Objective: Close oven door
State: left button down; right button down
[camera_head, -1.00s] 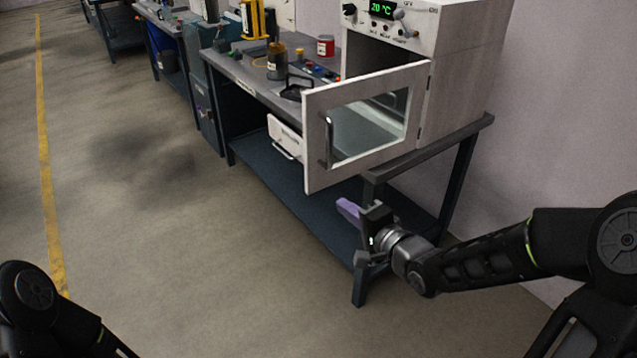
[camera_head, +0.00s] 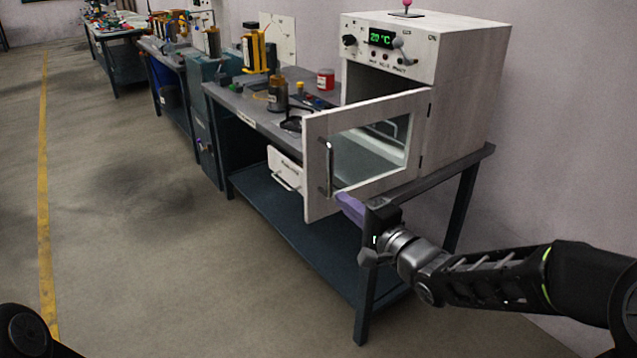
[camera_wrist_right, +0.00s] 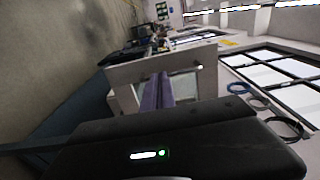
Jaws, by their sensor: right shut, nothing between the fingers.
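The white oven (camera_head: 460,95) stands on the right end of a workbench, its display reading 20 °C. Its door (camera_head: 317,165), with a glass window and a metal handle (camera_head: 328,167), stands open, swung out to the left from its right-hand hinge. My right gripper (camera_head: 348,206) is shut and empty, its purple fingers at the door's lower edge. Whether they touch the door cannot be told. In the right wrist view the purple fingers (camera_wrist_right: 157,93) point toward the door (camera_wrist_right: 130,72). My left gripper is out of view; only a bit of the left arm shows.
The bench (camera_head: 452,165) has a lower shelf and dark legs under the oven. A red jar (camera_head: 325,79), bottles and a dark stand sit on the bench left of the oven. Open floor (camera_head: 150,240) lies to the left.

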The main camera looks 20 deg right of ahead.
aim_at(310, 174)
jog(key=b+x, duration=0.1)
jog(key=x, duration=0.9)
jog(key=shift+w, duration=0.15)
jog(key=shift+w+a+b, duration=0.1)
jog(key=shift+a+b, duration=0.05)
jog(key=shift+b, duration=0.15)
